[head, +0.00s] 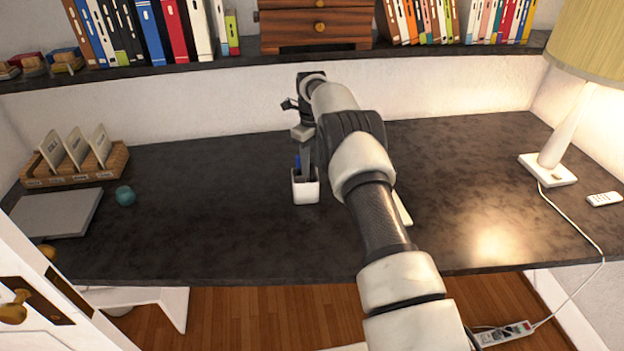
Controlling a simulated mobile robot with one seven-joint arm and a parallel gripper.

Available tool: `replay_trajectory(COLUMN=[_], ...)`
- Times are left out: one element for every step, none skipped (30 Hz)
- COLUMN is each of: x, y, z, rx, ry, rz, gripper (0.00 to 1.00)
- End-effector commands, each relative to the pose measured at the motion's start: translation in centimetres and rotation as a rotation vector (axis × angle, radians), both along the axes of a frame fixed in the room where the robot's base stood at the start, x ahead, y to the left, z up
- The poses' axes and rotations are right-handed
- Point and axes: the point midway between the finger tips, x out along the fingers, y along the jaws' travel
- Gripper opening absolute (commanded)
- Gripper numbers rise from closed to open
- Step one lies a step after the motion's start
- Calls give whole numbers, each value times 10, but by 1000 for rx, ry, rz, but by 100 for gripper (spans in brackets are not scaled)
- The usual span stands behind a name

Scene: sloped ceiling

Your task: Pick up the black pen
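A white pen cup (305,190) stands on the dark desk, left of my arm. A small blue item (297,161) shows at its mouth. I cannot make out a black pen; dark shapes above the cup blend with my gripper. My gripper (304,160) points down right over the cup's mouth, overlapping it in the picture. Whether it touches anything there, or is open or shut, is too small and dark to tell. My arm hides part of the desk to the right of the cup.
A lamp (561,160) and a remote (603,199) stand at the right. A card tray (105,172), a grey flat item (57,213) and a teal round object (125,196) lie at the left. A shelf (190,70) with books and a wooden drawer box (317,28) runs behind. Desk left of the cup is clear.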

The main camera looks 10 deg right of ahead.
Motion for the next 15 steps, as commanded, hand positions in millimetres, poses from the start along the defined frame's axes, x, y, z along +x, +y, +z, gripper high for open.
replay_trajectory(x=[0,0,0,0,0,0,0,0,0,0,0,0,0,0,0], y=[0,0,0,0,0,0,0,0,0,0,0,0,0,0,0], z=[-4,-6,-7,-8,-8,-8,-8,-8,-8,-8,-8,-8,-8,-8,-8], rx=[1,1,0,1,1,1,1,1,1,1,1,1,1,1,1], ry=[1,-1,-1,-2,-2,-2,-2,-2,-2,-2,-2,-2,-2,-2,-2], rz=[0,0,0,0,0,0,0,0,0,0,0,0,0,0,0], gripper=[36,36,36,36,36,36,36,36,36,35,30,23,18,13,6])
